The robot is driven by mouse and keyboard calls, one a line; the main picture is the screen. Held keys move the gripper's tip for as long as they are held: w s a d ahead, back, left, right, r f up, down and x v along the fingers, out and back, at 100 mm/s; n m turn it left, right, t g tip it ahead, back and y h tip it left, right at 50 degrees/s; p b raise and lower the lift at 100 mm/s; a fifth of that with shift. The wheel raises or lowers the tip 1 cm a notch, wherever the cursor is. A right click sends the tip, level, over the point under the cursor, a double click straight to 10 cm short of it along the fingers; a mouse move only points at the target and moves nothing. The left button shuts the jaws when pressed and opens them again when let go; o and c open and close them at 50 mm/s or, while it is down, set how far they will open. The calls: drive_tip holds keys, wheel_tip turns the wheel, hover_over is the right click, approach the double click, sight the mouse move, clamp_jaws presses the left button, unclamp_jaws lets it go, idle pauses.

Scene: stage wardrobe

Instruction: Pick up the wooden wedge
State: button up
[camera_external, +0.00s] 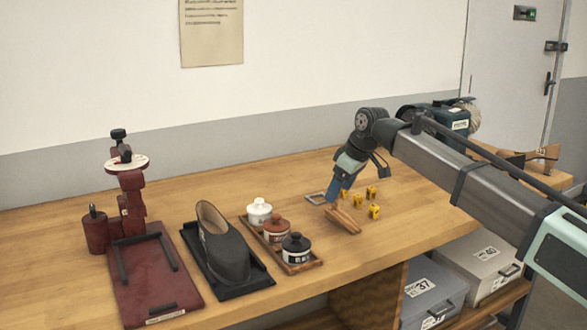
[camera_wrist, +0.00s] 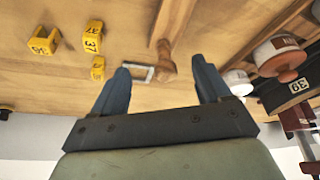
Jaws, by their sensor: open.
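The wooden wedge (camera_external: 343,220) is a long light-brown piece lying on the bench top, right of the tray of pots. In the wrist view, a long tapering wooden piece (camera_wrist: 174,24) with a rounded knob-like end (camera_wrist: 166,65) appears to be it. My gripper (camera_external: 333,203) points down close to the wedge's far end; its blue fingers are open. I cannot tell the exact height of the fingertips above the bench.
A metal square frame (camera_external: 315,198) lies beside the wedge. Several yellow numbered markers (camera_external: 374,211) stand to the right. A tray (camera_external: 308,266) of three lidded pots, a dark shoe (camera_external: 226,250) on a black board and a red stand (camera_external: 133,195) are left. Bare bench lies in front right.

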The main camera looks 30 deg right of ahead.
sight(333, 210)
drive_tip(key=shift+x, duration=3.1)
drive_tip(key=shift+s+a, duration=0.15)
drive_tip(key=shift+s, duration=0.1)
drive_tip(key=shift+c, duration=0.3)
drive_tip(key=c, duration=1.2)
